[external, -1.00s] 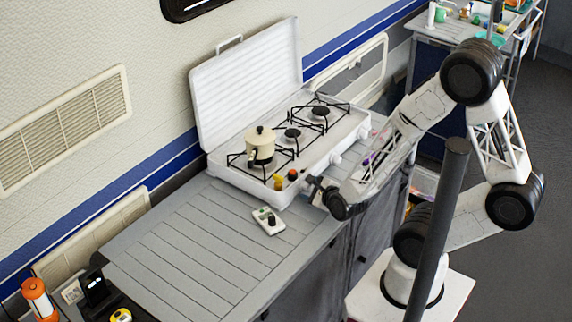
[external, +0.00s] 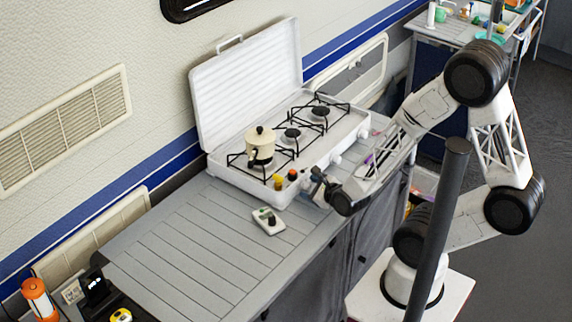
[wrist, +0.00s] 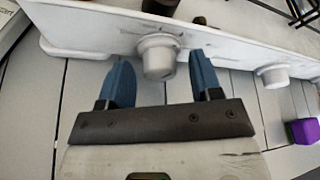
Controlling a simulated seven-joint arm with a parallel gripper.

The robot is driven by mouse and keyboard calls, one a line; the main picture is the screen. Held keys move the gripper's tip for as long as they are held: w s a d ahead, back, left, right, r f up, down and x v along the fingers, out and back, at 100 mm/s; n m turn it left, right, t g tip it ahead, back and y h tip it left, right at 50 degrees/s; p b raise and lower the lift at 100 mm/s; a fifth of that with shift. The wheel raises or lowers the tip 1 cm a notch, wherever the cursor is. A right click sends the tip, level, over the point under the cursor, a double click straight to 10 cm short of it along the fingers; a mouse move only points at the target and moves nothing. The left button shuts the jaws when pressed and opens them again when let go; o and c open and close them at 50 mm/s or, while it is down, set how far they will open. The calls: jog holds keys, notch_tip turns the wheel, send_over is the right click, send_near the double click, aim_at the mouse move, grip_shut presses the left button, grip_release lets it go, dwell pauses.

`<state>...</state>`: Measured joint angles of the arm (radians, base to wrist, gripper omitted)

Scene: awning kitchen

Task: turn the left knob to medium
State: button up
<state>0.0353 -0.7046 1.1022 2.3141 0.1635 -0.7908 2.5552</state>
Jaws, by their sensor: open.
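The left knob (wrist: 158,58) is a white round knob on the front panel of the white camping stove (external: 240,185). In the wrist view it sits between the blue fingertips of my gripper (wrist: 160,70), with a visible gap on each side. My gripper is open and holds nothing. In the external view my gripper (external: 318,184) is at the stove's front left, and the left knob is hidden or too small to make out there. A second white knob (wrist: 273,76) is farther right and also shows in the external view (external: 335,158).
A cream pot (external: 260,147) stands on the left burner. Small yellow (external: 278,182) and orange (external: 292,175) items are near the stove's front. A white device with a black knob (external: 267,220) lies on the counter. A purple block (wrist: 303,130) lies right of my gripper.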

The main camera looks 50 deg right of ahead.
jog(key=shift+d+m+y, duration=0.1)
jog(key=shift+m+y, duration=0.5)
jog(key=shift+m, duration=0.2)
jog(key=shift+m, duration=0.3)
